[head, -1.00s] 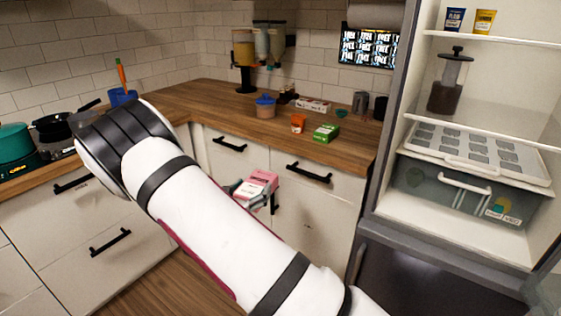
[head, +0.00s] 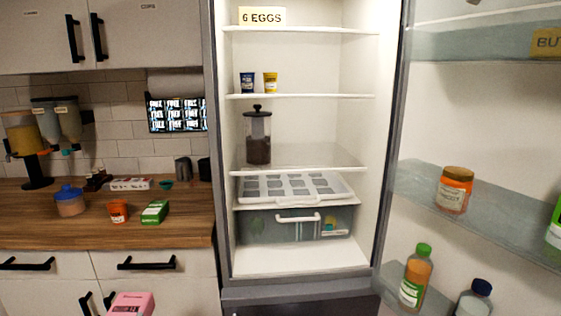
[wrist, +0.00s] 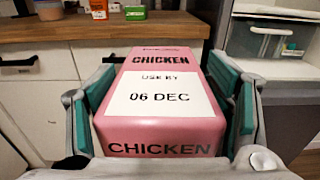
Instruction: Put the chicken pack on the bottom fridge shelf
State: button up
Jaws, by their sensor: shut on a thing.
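The pink chicken pack (wrist: 160,130) is clamped between the green pads of my gripper (wrist: 165,105) in the wrist view. In the head view the pack (head: 132,304) shows at the bottom edge, in front of the lower cabinets and left of the fridge; the gripper is hardly visible there. The fridge stands open. Its bottom shelf (head: 290,262) is a bare white floor under a grey drawer (head: 270,225). The pack is outside the fridge and lower than that shelf in the head view.
The open fridge door (head: 425,140) with bottles and a jar is on the right. A shelf with a lidded canister (head: 258,140) and a white tray (head: 295,187) are above the drawer. The counter (head: 30,205) at left holds small containers and a green box (head: 155,212).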

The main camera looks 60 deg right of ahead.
aim_at(286, 157)
jog(key=i+j+z, duration=0.1)
jog(key=z, duration=0.35)
jog(key=i+j+z, duration=0.1)
jog(key=z, duration=0.35)
jog(key=j+z, duration=0.5)
jog(key=z, duration=0.35)
jog(key=i+j, duration=0.05)
